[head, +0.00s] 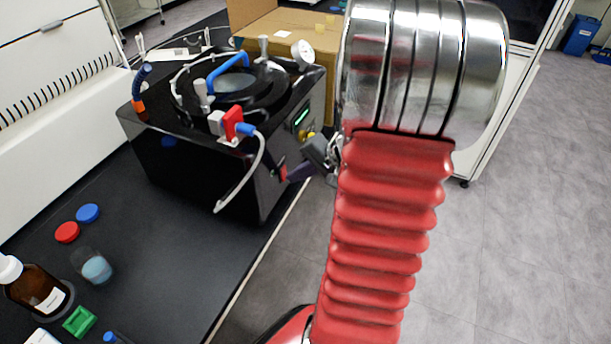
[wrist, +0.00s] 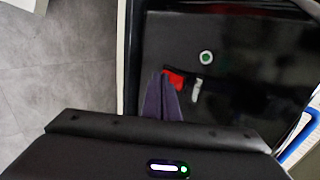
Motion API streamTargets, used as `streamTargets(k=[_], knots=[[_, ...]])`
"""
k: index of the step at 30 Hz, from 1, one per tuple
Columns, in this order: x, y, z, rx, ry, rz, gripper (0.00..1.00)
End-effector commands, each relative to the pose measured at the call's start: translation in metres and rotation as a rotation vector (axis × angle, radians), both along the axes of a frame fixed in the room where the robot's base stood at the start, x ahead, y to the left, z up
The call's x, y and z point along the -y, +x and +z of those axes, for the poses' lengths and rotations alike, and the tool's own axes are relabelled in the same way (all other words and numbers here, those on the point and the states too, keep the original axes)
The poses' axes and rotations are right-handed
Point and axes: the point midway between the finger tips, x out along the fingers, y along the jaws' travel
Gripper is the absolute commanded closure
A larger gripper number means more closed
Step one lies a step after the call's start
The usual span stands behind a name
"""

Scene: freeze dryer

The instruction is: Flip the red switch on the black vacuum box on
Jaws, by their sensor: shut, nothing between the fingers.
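The black vacuum box (head: 190,165) stands on the dark bench at the left of the head view. Its front panel also shows in the wrist view (wrist: 240,70). The red switch (wrist: 174,78) is on that panel, beside a small pale mark. It shows as a small red patch in the head view (head: 282,173). My gripper (head: 299,172) is shut and empty, with its dark purple fingers in front of the panel. In the wrist view my fingertips (wrist: 163,78) are right at the switch and partly cover it. I cannot tell whether they touch it or which way it is tilted.
A round green-lit button (wrist: 206,57) is near the switch. Hoses, valves and a gauge (head: 302,52) crowd the box top. A cardboard box (head: 285,25) is behind. A brown bottle (head: 35,290) and caps lie on the near bench. Open floor (head: 530,230) is at the right.

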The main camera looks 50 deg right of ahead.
Motion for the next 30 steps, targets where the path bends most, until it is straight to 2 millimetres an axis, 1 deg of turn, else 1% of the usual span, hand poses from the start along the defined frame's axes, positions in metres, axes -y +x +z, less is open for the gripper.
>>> streamTargets(k=[20,30], knots=[[-0.001,0.005,-0.002,0.0,0.001,-0.001,1.0],[-0.001,0.005,0.008,0.002,0.0,-0.002,1.0]])
